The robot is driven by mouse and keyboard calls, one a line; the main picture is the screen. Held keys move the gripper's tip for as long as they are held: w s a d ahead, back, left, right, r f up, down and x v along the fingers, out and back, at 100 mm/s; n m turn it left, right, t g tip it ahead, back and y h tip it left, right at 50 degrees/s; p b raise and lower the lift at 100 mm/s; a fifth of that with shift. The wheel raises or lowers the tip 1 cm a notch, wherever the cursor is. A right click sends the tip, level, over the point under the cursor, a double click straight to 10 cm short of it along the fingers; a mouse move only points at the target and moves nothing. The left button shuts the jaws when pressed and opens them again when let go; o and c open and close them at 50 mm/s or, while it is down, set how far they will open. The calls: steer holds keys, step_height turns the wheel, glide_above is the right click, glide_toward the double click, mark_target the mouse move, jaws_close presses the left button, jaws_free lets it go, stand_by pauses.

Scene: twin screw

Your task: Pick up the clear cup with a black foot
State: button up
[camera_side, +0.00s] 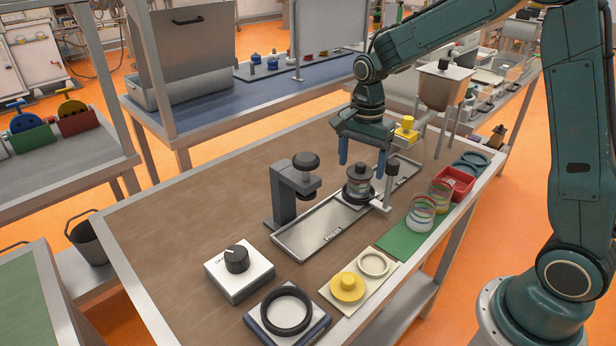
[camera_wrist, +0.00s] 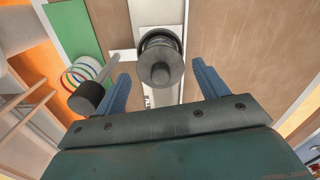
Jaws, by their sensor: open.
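I cannot tell how far down the fingers reach beside the cup.
A lever with a black knob (camera_side: 392,168) stands right beside the cup; it also shows by the left finger in the wrist view (camera_wrist: 87,97). A dark press stand (camera_side: 285,195) is left of it. Clear ringed cups (camera_side: 421,212) stand on a green mat (camera_side: 401,240). The brown bench is clear at left.

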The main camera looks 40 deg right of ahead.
mark_target(360, 172)
steer(key=shift+f, duration=2.3)
steer(key=c, duration=0.9)
